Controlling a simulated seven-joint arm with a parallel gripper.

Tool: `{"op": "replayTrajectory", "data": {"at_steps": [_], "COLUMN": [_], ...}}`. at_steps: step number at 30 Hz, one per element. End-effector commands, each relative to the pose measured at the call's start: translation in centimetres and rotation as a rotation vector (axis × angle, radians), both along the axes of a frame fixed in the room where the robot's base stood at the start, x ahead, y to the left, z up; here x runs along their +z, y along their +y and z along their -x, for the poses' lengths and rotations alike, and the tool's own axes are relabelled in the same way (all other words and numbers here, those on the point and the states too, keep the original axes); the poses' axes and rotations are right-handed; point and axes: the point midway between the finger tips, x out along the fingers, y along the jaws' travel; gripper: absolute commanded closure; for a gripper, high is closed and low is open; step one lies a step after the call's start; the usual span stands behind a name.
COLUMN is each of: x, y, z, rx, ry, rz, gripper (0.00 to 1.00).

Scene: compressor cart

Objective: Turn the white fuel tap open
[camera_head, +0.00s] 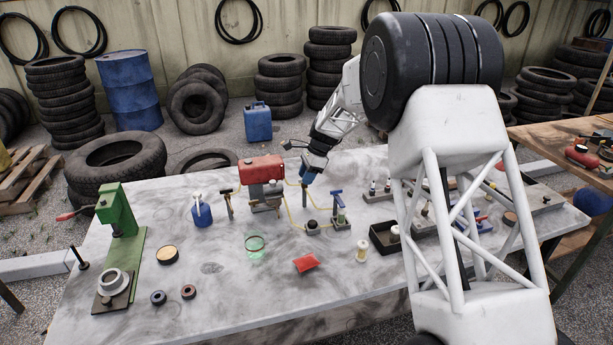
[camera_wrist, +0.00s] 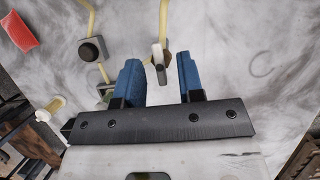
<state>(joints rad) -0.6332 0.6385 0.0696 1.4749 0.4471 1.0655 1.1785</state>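The white fuel tap (camera_wrist: 157,54) shows in the wrist view as a small white lever on a dark fitting, at the lower end of a yellow hose (camera_wrist: 163,20). My gripper (camera_wrist: 158,62) is open, and its two blue fingers stand either side of the tap in the picture, with gaps on both sides. I cannot tell whether the fingertips are down at the tap's height. In the head view my gripper (camera_head: 312,168) points down over the table, right of the red fuel tank (camera_head: 261,168). I cannot make out the tap there.
A block with a dark knob (camera_wrist: 92,50) sits on another hose. A blue bottle (camera_head: 201,212), green-tinted glass (camera_head: 255,245), red packet (camera_head: 306,262) and black tray (camera_head: 384,240) stand on the table (camera_head: 215,320). The front is mostly clear.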

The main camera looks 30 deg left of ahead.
Motion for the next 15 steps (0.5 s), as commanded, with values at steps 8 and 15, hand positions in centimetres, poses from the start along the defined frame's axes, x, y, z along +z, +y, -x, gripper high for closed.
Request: {"op": "replayTrajectory", "data": {"at_steps": [8, 15], "x": [0.0, -0.01], "y": [-0.01, -0.02], "z": [0.0, -0.01], "rx": [0.0, 0.0], "ry": [0.0, 0.001], "rz": [0.0, 0.001], "gripper": [0.77, 1.0]}}
